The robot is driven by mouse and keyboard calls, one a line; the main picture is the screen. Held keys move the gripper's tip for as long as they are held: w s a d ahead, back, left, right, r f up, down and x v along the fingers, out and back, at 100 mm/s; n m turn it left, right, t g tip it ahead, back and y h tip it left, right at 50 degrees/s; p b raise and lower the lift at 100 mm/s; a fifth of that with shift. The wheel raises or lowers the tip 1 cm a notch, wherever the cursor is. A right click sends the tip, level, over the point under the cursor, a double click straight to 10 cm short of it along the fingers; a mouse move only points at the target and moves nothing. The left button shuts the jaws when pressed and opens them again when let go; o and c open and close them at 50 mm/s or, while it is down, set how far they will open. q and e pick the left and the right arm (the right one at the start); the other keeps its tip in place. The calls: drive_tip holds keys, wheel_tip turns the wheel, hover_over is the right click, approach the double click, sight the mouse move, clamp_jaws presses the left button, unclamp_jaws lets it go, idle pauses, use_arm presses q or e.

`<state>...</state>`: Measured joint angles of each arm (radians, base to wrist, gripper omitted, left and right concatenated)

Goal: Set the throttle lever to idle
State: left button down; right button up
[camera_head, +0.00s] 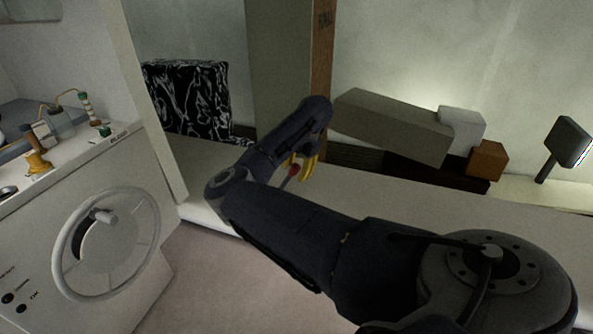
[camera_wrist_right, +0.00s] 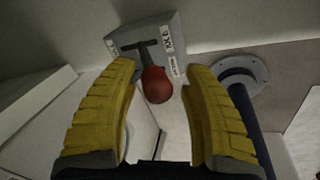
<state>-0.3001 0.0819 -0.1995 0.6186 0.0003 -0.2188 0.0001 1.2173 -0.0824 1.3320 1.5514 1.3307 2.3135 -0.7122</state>
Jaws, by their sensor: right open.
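The throttle lever has a round red knob (camera_wrist_right: 156,84) on a dark stem. The stem rises from a slot in a small grey housing (camera_wrist_right: 128,38) with white labels, too blurred for me to read surely. In the head view the red knob (camera_head: 294,172) shows beside the yellow fingers, and my arm hides the housing. My right gripper (camera_wrist_right: 158,67) is open, with one yellow finger on each side of the knob. Gaps show between knob and fingers in the right wrist view. My left gripper is in neither view.
A white console with a steering wheel (camera_head: 105,243) stands at left, with small bottles on top. A black-and-white patterned block (camera_head: 188,97) is behind. A long grey box (camera_head: 393,124), an orange box (camera_head: 487,160) and a dark paddle-shaped object (camera_head: 568,142) are at right. The bench front (camera_head: 450,192) looks clear.

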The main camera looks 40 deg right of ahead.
drive_tip(key=v, duration=1.2)
drive_tip(key=shift+s+f, duration=0.1)
drive_tip(key=shift+s, duration=0.05)
